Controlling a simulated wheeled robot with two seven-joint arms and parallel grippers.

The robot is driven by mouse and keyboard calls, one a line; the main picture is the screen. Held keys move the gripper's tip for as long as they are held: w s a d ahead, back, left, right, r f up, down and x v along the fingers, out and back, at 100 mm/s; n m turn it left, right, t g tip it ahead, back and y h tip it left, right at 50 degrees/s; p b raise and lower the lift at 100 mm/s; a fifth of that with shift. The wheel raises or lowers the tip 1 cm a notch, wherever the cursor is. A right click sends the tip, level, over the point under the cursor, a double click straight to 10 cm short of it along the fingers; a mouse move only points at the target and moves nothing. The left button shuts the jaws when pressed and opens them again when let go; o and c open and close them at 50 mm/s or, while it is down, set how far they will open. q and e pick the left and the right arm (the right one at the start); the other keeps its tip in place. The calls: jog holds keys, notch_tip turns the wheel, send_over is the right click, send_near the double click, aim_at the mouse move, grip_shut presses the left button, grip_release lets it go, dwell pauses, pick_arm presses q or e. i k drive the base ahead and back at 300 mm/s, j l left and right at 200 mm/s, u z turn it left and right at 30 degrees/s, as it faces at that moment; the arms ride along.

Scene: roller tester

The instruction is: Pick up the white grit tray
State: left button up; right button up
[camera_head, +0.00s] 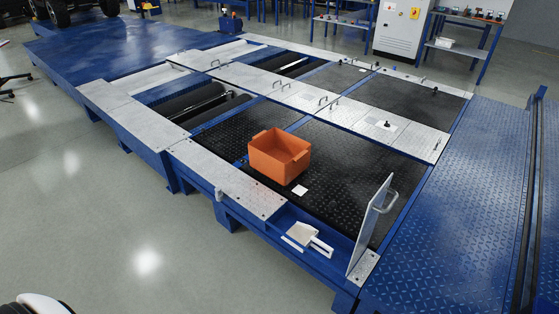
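The white grit tray (302,233) sits low in an open blue recess at the near edge of the roller tester, left of an upright plate. It looks like a shallow white pan with a flat handle-like part reaching to the lower right. Neither of my grippers shows in the head view. A white and black rounded part at the bottom left corner looks like mine, but no fingers are visible on it.
A grey cover plate (370,226) with a handle stands upright right of the recess. An orange bin (280,156) stands on the black tread plate behind it, near a small white square (300,190). Grey floor (150,240) in front is clear.

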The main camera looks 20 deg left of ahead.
aim_at(305, 234)
jog(key=z, duration=0.55)
jog(key=j+z, duration=1.35)
jog(key=k+j, duration=0.15)
jog(key=j, duration=0.25)
jog(key=k+j+z, duration=0.15)
jog(key=j, duration=0.25)
jog(key=k+j, duration=0.2)
jog(key=j, duration=0.15)
jog(key=k+j+z, duration=0.1)
jog(key=j, duration=0.3)
jog(key=k, duration=0.05)
